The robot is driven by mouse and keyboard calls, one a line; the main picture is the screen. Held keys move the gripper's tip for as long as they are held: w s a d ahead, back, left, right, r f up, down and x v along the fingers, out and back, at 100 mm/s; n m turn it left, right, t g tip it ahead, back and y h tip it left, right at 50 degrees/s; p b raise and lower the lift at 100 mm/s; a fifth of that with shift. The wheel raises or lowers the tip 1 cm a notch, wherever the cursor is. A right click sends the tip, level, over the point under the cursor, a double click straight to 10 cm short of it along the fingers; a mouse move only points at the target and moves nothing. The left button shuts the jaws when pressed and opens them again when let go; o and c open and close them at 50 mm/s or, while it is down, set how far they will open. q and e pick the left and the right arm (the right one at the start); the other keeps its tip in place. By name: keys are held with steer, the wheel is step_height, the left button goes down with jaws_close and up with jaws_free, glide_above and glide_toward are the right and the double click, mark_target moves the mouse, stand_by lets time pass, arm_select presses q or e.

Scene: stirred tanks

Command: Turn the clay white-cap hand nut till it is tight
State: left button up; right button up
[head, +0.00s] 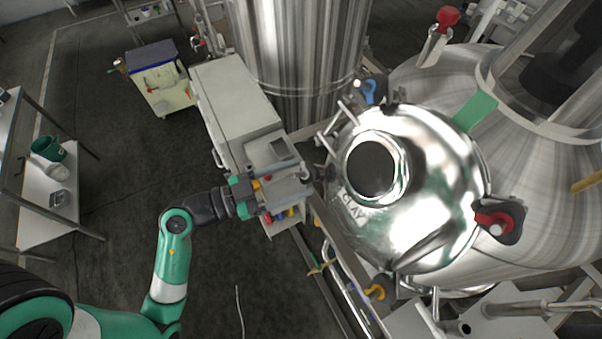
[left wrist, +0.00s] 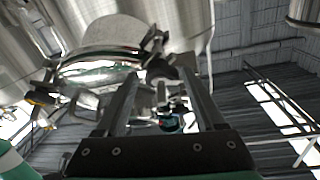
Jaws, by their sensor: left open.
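The clay tank's domed steel lid (head: 430,170) carries the word CLAY and a round glass port. A dark fitting (head: 326,172) sits on the lid's left rim. I cannot make out a white cap on it. My left gripper (head: 306,178) is open and empty just left of this fitting, with its arm coming from the lower left. In the left wrist view my two fingers (left wrist: 160,100) stand apart, and a dark clamp part (left wrist: 155,45) on the rim shows just beyond them. I cannot tell whether they touch it. My right gripper is out of sight.
The rim also bears a blue nut (head: 370,90), a red nut (head: 494,220) and a yellow nut (head: 379,288). A grey cabinet (head: 232,105) stands behind my left gripper. Another steel tank (head: 305,60) rises at the back. Pipes run below the lid.

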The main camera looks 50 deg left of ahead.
arm_select(q)
steer(key=shift+x, duration=0.9)
